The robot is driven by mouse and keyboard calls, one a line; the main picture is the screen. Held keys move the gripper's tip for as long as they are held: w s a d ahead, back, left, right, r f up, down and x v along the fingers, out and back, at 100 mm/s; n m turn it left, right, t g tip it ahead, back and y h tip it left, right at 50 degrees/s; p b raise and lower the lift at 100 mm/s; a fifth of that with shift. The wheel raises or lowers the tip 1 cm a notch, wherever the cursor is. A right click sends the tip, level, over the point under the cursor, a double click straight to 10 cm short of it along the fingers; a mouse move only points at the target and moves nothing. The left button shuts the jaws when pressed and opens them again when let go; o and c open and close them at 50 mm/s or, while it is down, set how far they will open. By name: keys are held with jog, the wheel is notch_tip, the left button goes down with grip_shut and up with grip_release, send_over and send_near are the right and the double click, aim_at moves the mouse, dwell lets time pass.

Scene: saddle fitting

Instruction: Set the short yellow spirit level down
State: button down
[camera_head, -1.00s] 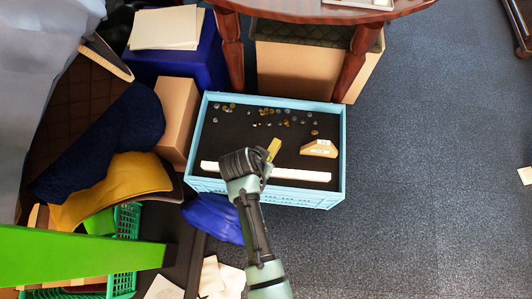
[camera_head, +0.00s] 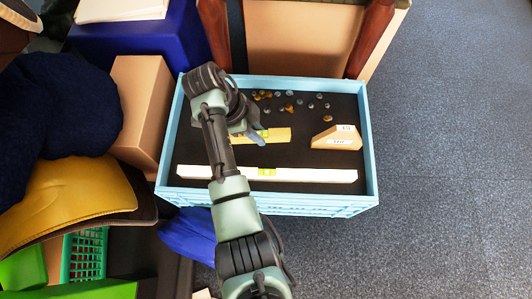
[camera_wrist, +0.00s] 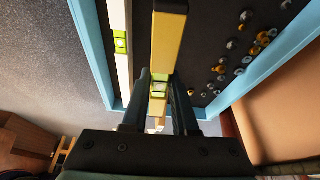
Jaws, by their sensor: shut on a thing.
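The short yellow spirit level (camera_head: 278,134) is in my gripper (camera_head: 258,137), over the dark floor of a light blue crate (camera_head: 370,150). It lies roughly parallel to the long white level (camera_head: 310,175). In the wrist view the yellow level (camera_wrist: 168,45) passes between the two fingers of my gripper (camera_wrist: 162,100), with its green vial between them. My gripper is shut on it. I cannot tell whether the level touches the crate floor.
A wooden block (camera_head: 335,143) with white labels sits at the crate's right. Several small round pieces (camera_head: 290,107) lie scattered along the back. A cardboard box (camera_head: 140,110) stands left of the crate. Dark floor between the yellow and white levels is bare.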

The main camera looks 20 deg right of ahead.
aim_at(263, 153)
jog(key=shift+w+f+m+b, duration=0.45)
jog(key=shift+f+m+b, duration=0.05)
jog(key=shift+f+b, duration=0.2)
notch_tip(263, 153, down, 10)
jog(key=b, duration=0.6)
jog(key=shift+b, duration=0.4)
jog(key=shift+r, duration=0.15)
jog(key=c, duration=1.1)
grip_release()
jog(key=shift+f, duration=0.2)
jog(key=shift+c, duration=0.2)
jog(key=o, duration=0.5)
jog(key=shift+c, duration=0.2)
jog(key=shift+r, duration=0.1)
